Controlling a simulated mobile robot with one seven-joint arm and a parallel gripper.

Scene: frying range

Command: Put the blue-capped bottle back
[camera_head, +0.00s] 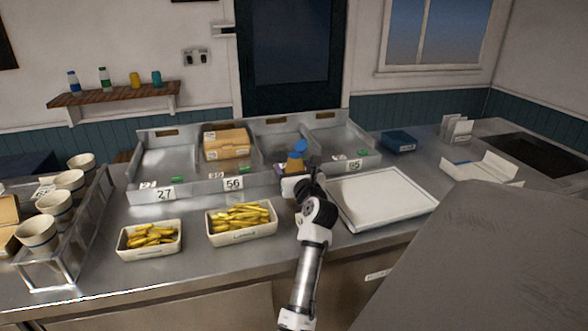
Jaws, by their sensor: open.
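A bottle with a blue cap and an amber body (295,161) shows just beyond my gripper, in front of the metal bins. Its cap looks tilted to the right, and its lower part is hidden by my gripper. My gripper (302,184) is open, close in front of this bottle. I cannot tell whether they touch. Another small bottle with a blue cap (73,82) stands on the wooden wall shelf (120,94) at the back left.
Two white trays of yellow fries (150,240) (241,221) lie left of my arm. A white board (380,197) lies to the right. Numbered metal bins (165,165) stand behind. A rack of cups (68,215) is at far left. A grey surface fills the lower right.

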